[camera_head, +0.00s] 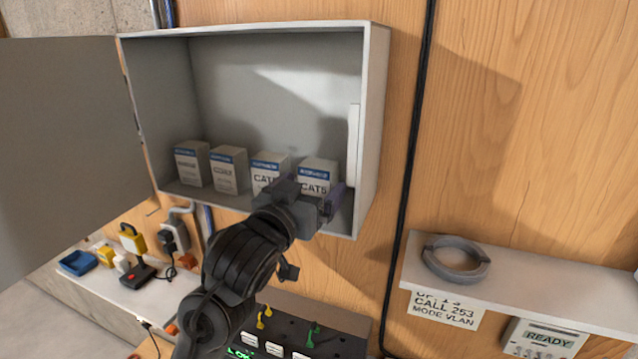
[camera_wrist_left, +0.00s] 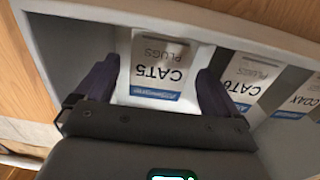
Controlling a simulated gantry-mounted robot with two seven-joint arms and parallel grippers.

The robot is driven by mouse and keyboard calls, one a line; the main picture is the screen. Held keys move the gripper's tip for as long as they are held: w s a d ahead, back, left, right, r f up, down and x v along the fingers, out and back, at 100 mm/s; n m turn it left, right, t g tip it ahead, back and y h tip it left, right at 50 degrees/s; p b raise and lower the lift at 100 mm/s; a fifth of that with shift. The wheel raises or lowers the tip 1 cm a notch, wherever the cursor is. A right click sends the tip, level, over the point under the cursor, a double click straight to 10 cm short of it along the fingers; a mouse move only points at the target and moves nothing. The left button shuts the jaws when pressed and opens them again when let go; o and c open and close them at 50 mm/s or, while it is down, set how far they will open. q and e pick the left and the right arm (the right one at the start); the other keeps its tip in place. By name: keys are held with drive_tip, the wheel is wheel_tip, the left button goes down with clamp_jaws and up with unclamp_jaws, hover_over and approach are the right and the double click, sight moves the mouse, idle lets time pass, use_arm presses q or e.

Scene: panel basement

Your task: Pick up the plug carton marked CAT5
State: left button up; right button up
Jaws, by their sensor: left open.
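The CAT5 plug carton (camera_head: 318,172) is white with a blue band and stands at the right end of a row inside the open wall cabinet. In the left wrist view the carton (camera_wrist_left: 163,62) shows upside down, with "CAT5 PLUGS" readable. My left gripper (camera_head: 312,196) is at the cabinet's front opening, hiding the carton's lower part in the head view. Its purple fingers (camera_wrist_left: 157,80) are open, one on each side of the carton in the wrist view. My right gripper is not in view.
The CAT6 carton (camera_head: 268,164) stands just left, then two more cartons (camera_head: 228,170). The grey cabinet (camera_head: 374,130) has a right side wall close to the gripper and its door (camera_head: 65,150) swung open left. A shelf (camera_head: 560,300) holds a grey ring (camera_head: 455,262).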

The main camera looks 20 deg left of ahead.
sight(320, 179)
use_arm(q)
drive_tip(key=w+p, duration=0.2)
drive_tip(key=w, duration=0.2)
drive_tip(key=shift+w+d, duration=0.15)
drive_tip(key=shift+w, duration=0.55)
drive_tip(key=shift+f, duration=0.1)
drive_tip(key=shift+c, duration=0.4)
drive_tip(key=c, duration=1)
drive_tip(key=shift+c, duration=0.2)
